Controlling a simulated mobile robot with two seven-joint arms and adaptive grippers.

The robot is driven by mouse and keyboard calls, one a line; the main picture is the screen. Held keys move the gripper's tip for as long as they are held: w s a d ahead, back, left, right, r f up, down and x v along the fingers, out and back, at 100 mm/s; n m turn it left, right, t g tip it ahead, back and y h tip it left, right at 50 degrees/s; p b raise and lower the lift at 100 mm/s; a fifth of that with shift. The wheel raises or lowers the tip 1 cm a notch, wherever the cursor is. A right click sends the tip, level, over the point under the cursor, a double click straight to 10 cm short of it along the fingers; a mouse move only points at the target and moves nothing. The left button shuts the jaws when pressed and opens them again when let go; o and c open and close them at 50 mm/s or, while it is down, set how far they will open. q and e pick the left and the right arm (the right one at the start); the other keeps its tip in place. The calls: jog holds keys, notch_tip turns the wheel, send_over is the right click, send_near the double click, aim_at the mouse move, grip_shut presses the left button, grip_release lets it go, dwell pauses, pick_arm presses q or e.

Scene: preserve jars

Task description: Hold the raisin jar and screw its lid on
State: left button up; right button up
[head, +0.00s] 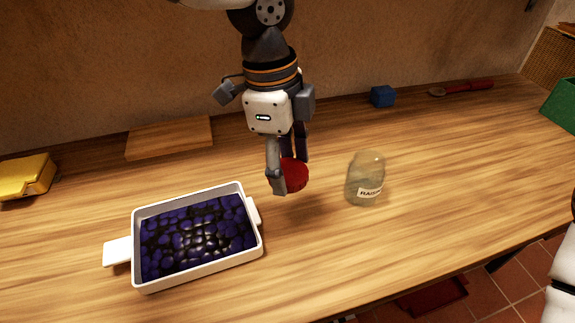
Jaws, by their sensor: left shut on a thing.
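The raisin jar (367,172) is clear glass with a white label reading "RAI..." in the head view. It stands upright on the table right of centre, with no lid on its top. A round red lid (296,176) is between the fingers of my left gripper (289,172), which is shut on it. The lid is left of the jar and apart from it. The fingers hide part of the lid, and I cannot tell how far it is above the table. My right gripper is not in view.
A white dish (257,246) of dark blue fruit stands at front left. A wooden board (170,137), a yellow object (27,177), a blue block (383,96) and a red-handled tool (468,87) lie farther back. A green box (562,105) is at far right. The wooden table (460,165) is clear right of the jar.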

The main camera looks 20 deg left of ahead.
pick_arm(q)
jog(key=s+d+r+p, duration=0.1)
jog(key=s+r, duration=0.2)
jog(key=s, duration=0.4)
jog(key=shift+s, duration=0.35)
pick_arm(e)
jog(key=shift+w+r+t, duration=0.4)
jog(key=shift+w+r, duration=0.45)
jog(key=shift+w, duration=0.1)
pick_arm(q)
jog(key=shift+d, duration=0.1)
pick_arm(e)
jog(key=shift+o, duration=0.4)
